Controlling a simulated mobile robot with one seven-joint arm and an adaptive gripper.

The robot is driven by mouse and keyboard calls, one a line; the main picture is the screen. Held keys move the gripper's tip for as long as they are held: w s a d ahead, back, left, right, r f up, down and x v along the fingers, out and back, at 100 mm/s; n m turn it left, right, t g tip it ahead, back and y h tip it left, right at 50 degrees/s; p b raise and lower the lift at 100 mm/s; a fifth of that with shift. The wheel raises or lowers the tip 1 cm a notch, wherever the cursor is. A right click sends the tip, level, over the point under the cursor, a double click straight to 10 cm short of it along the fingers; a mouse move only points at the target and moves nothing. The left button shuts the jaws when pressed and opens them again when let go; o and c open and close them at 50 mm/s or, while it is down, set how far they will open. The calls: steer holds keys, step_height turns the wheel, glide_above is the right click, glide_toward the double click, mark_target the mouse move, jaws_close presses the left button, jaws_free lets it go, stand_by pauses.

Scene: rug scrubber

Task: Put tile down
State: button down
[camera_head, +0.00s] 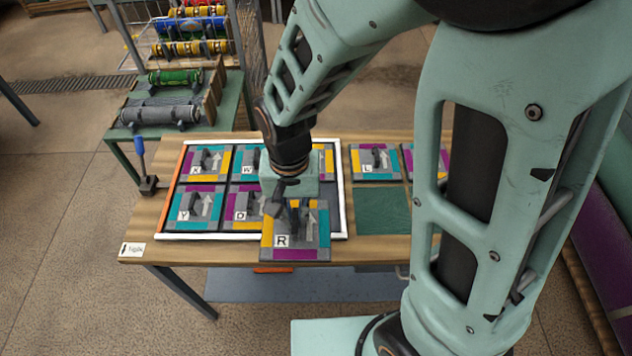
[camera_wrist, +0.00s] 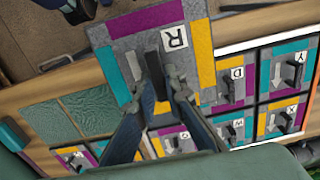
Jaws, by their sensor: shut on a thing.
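The tile marked R (camera_head: 293,236) has a grey middle, a white arrow and yellow, purple and teal edge bars. My gripper (camera_head: 297,208) is shut on the upright handle of this tile. The R tile appears raised over the front edge of the table, in front of the white-edged frame; it also fills the upper middle of the wrist view (camera_wrist: 196,37). The frame (camera_head: 342,200) holds several similar tiles, among them Y (camera_head: 196,206) and X (camera_head: 203,160). Its front right part is hidden behind my gripper and the R tile.
Right of the frame lie an L tile (camera_head: 375,160) and an empty green square (camera_head: 382,211). A blue-handled clamp (camera_head: 142,160) stands at the wooden table's (camera_head: 150,222) left edge. A rack with rolled rugs (camera_head: 165,110) stands behind left.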

steer(key=w+d+f+b, duration=0.1)
steer(key=w+f+b, duration=0.1)
steer(key=w+f, duration=0.1)
steer(key=w+d+f+b, duration=0.1)
steer(key=w+f+b, duration=0.1)
steer(key=w, duration=0.3)
steer(key=w+d+f+b, duration=0.1)
steer(key=w+f+b, duration=0.1)
steer(key=w+f, duration=0.2)
steer(key=shift+w, duration=0.35)
steer(key=shift+w+f+b, duration=0.3)
steer(key=shift+f+b, duration=0.1)
steer(key=shift+w+f+b, duration=0.15)
steer(key=shift+f+b, duration=0.9)
steer(key=shift+f, duration=0.55)
steer(key=shift+f, duration=0.2)
steer(key=c, duration=2)
jaws_free()
steer(key=shift+r, duration=0.2)
